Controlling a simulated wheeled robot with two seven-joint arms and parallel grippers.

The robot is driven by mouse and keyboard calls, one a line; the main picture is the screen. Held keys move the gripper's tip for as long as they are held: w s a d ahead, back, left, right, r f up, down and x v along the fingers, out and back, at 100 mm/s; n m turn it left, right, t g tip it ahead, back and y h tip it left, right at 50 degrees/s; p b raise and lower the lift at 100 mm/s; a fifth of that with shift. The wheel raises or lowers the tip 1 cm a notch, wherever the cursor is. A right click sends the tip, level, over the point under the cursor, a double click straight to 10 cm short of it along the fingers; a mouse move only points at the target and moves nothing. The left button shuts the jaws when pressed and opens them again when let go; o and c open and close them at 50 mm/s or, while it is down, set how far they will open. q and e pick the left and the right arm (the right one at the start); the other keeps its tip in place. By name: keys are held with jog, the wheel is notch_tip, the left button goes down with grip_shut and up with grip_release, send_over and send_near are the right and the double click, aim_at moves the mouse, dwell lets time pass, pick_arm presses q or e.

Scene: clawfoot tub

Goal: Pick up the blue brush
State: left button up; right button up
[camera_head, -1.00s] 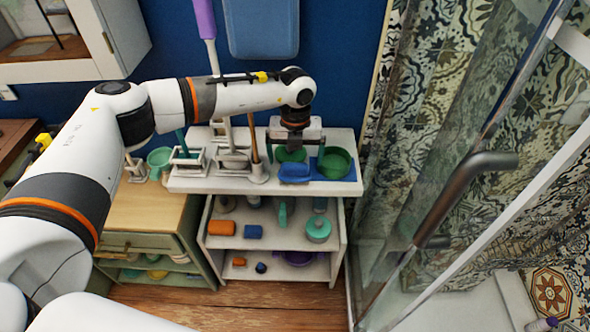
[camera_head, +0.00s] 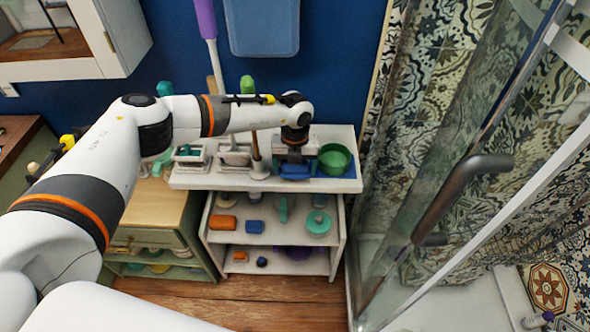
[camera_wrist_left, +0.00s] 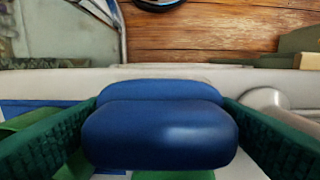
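The blue brush (camera_head: 295,172) lies on the white shelf top, partly hidden under my left gripper (camera_head: 295,160). In the left wrist view the rounded blue brush (camera_wrist_left: 158,135) sits between the two green fingers of my left gripper (camera_wrist_left: 160,105). The fingers are spread, one on each side of the brush, very close to its ends. I cannot see for sure whether they touch it. The brush appears to rest on the shelf. My right gripper is not in view.
A green bowl (camera_head: 335,159) stands close to the right of the brush on a blue mat. White holders (camera_head: 235,155) and an upright wooden handle (camera_head: 256,146) stand to the left. A glass shower door with a dark handle (camera_head: 460,190) is on the right.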

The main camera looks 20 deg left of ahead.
pick_arm(q)
jog(key=c, duration=0.3)
jog(key=shift+r, duration=0.1)
notch_tip(320, 180, up, 10)
jog(key=shift+f+b, duration=0.1)
jog(key=shift+b, duration=0.75)
